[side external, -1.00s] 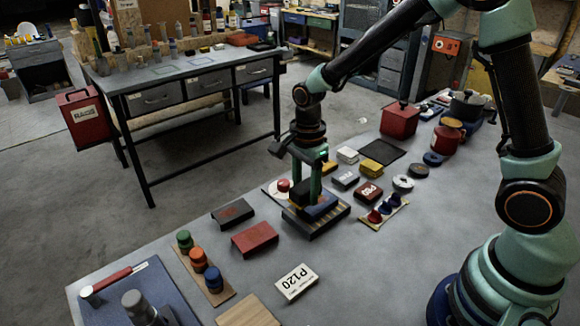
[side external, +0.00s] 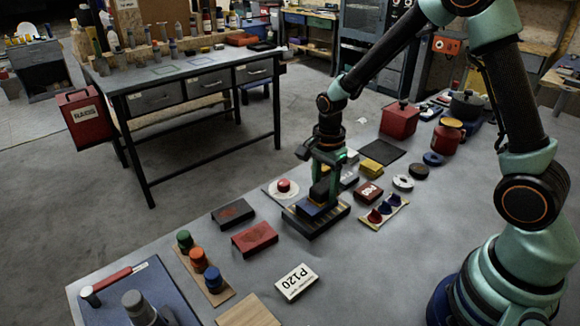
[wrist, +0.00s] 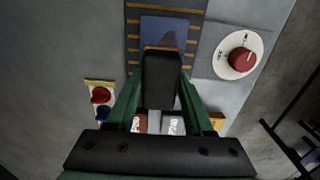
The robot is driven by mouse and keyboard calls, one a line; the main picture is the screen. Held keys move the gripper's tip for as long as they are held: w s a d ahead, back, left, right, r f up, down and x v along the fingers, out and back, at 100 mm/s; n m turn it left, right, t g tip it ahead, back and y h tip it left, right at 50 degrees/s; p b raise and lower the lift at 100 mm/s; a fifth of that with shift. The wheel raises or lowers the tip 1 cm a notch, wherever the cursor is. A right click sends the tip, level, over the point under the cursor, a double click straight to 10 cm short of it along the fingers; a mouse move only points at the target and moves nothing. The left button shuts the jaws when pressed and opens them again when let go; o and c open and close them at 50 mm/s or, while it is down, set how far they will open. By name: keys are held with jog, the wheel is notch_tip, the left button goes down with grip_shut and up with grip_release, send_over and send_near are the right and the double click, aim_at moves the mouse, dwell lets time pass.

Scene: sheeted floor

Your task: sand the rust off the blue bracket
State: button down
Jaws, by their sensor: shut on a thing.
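The blue bracket (side external: 309,210) lies flat on a dark slatted tray (side external: 322,228) in the middle of the table. In the wrist view the bracket (wrist: 165,27) shows a dark patch; I cannot tell whether it is rust or shadow. My gripper (side external: 324,182) is shut on a black block (side external: 320,191) with a thin yellow-orange edge. The block is over the bracket's far right part, low on it or touching; the contact is hidden. In the wrist view my gripper (wrist: 160,85) has the block (wrist: 160,72) between its green fingers, covering part of the bracket.
A red knob on a white round plate (side external: 283,187) stands just behind the tray. A red block (side external: 368,191) and coloured pieces (side external: 383,211) are to the right. The front right table is clear.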

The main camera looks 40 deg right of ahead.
aim_at(304, 210)
jog(key=shift+d, duration=0.95)
jog(key=shift+a, duration=4.2)
notch_tip(304, 210, up, 8)
jog(key=shift+d+r, duration=0.1)
